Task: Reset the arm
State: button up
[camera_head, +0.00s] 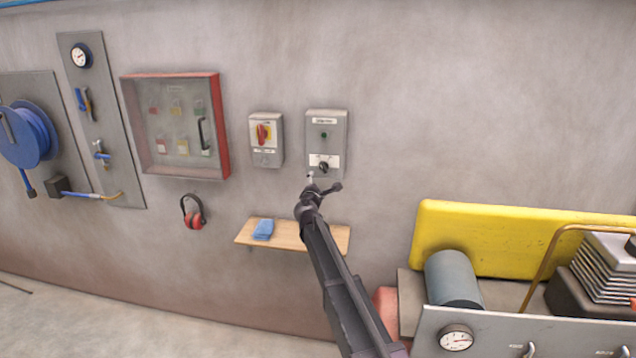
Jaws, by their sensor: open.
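My arm (340,290) reaches up from the bottom of the head view toward the wall, in front of a small wooden shelf. My gripper (323,182) is at its end, small in the picture, with its fingers apart and nothing seen between them. It appears just below the black knob on a grey control box (327,130) on the wall. Whether it touches the box cannot be told from this view.
A blue cloth (263,229) lies on the shelf (284,237). Machinery with a yellow panel (520,238) fills the lower right. The upper right wall is bare.

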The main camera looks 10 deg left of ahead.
jog(key=s+d+f+m+g+h, duration=0.2)
jog(key=s+d+f+m+g, duration=0.25)
jog(key=d, duration=0.45)
jog(key=s+d+f+m+g+h, duration=0.25)
jog(key=s+d+m, duration=0.35)
jog(key=s+d, duration=0.3)
jog(key=s+d+f+m+g+h, duration=0.15)
jog(key=s+d+f+m, duration=0.3)
jog(key=d, duration=0.55)
jog(key=s+d+f+m+g+y, duration=0.1)
jog(key=s+f+m+g+y, duration=0.1)
jog(key=s, duration=0.7)
jog(key=s+d+f+m+g+y, duration=0.1)
jog(key=s+m+g, duration=0.3)
jog(key=s, duration=0.5)
jog(key=s+d+f+m+g+y, duration=0.2)
jog(key=s+f+g+y, duration=0.1)
jog(key=s, duration=0.6)
jog(key=shift+s+f+m+y, duration=0.15)
jog(key=shift+f+m+y, duration=0.2)
jog(key=shift+f, duration=0.2)
jog(key=shift+d+g, duration=0.1)
jog(key=shift+g, duration=0.15)
